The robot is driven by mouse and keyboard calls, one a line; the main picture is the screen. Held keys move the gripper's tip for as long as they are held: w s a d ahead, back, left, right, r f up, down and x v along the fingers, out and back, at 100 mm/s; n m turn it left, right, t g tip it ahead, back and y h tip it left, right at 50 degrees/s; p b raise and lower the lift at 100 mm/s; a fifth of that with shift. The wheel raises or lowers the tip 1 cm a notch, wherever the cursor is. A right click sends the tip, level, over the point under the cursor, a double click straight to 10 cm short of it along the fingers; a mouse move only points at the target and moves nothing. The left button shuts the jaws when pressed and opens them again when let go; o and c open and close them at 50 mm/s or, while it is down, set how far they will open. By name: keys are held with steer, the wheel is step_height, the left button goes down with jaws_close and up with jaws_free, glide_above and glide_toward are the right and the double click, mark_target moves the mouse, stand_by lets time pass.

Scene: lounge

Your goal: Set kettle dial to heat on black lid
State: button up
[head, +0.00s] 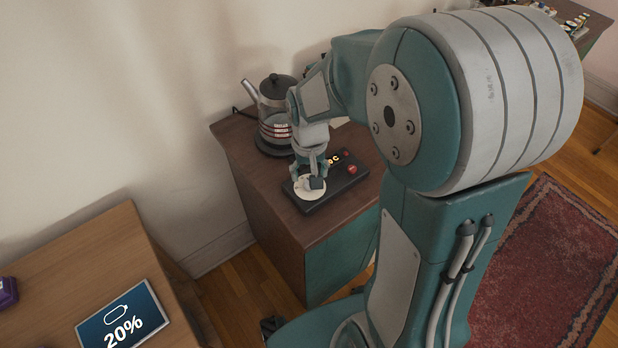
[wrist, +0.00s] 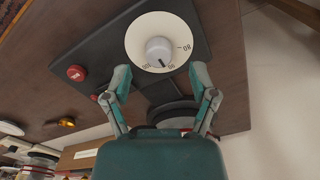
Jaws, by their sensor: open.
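The kettle (head: 275,112), glass with a black lid (head: 277,86) and a spout to the left, stands at the back of the brown cabinet top. The black control panel (head: 345,183) lies in front of it, with a white round dial (head: 307,187). In the wrist view the dial plate (wrist: 138,40) carries a grey knob (wrist: 159,52) and printed numbers, partly readable. My gripper (wrist: 161,78) is open, its two fingertips on either side of the knob's near edge. In the head view my gripper (head: 309,172) is over the dial and partly hides it. Contact with the knob cannot be told.
The panel also has a red button (wrist: 76,73). The cabinet top (head: 240,145) is bare at its left. A wooden table (head: 85,255) with a tablet reading 20% (head: 124,320) stands at lower left. A red rug (head: 560,265) lies at right.

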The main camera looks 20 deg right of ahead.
step_height(320, 180, up, 9)
stand_by(0.3)
steer(key=shift+r, duration=0.1)
